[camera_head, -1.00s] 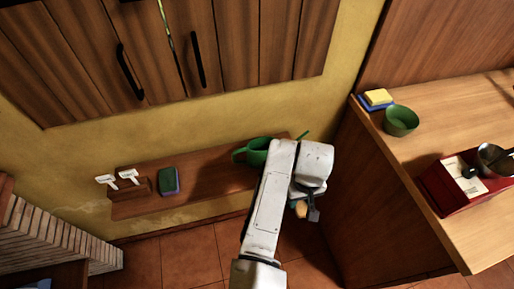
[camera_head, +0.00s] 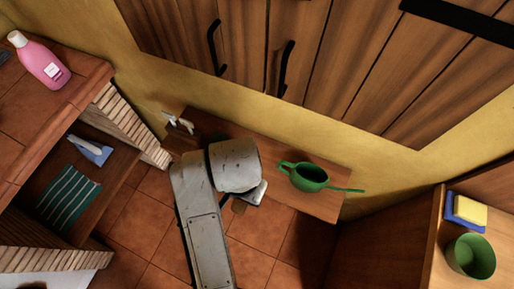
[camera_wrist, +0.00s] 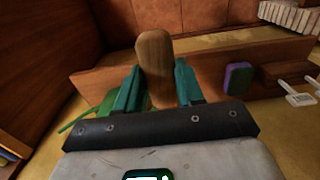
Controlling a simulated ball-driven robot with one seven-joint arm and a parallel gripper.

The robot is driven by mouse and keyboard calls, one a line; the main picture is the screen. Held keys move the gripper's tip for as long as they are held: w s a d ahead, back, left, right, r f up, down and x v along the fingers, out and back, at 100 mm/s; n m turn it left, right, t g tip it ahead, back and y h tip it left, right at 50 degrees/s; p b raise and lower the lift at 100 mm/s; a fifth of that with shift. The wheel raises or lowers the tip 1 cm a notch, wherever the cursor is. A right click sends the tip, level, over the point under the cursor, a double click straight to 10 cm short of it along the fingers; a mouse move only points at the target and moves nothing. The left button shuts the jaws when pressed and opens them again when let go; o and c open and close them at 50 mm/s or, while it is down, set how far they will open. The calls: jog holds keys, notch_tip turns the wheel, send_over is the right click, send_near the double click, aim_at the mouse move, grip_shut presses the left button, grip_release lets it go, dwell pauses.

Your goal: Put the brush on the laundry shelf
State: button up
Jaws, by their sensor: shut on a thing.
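My gripper (camera_wrist: 157,88) is shut on the brush (camera_wrist: 155,62), whose rounded wooden end stands up between the teal fingers in the wrist view. In the head view my arm hides most of the gripper, and a small brown part of the brush (camera_head: 239,206) shows below it. The gripper is in front of the low wooden wall shelf (camera_head: 270,160). An open shelf (camera_head: 108,190) in the brick counter at the left holds a striped green cloth (camera_head: 68,197) and a blue and white item (camera_head: 91,150). I cannot tell which one is the laundry shelf.
A pink bottle (camera_head: 42,62) stands on the tiled counter. A green bowl (camera_head: 470,256) is at right. Floor tiles between are clear.

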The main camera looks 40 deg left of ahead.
jog(key=w+a+f+b, duration=0.2)
jog(key=w+f+b, duration=0.1)
jog(key=w+a+f+b, duration=0.2)
jog(key=w+a+b, duration=0.1)
jog(key=w, duration=0.1)
jog(key=w+a+f+b, duration=0.2)
jog(key=w+f+b, duration=0.1)
jog(key=b, duration=0.1)
jog(key=shift+w+a+f, duration=0.15)
jog(key=shift+w+f, duration=0.1)
jog(key=shift+f, duration=0.1)
jog(key=shift+w+a+f, duration=0.25)
jog(key=shift+w+f, duration=0.2)
jog(key=shift+f, duration=0.3)
jog(key=shift+s+f, duration=0.1)
jog(key=shift+f, duration=1.25)
jog(key=shift+f, duration=0.15)
jog(key=o, duration=1)
jog(key=shift+o, duration=0.2)
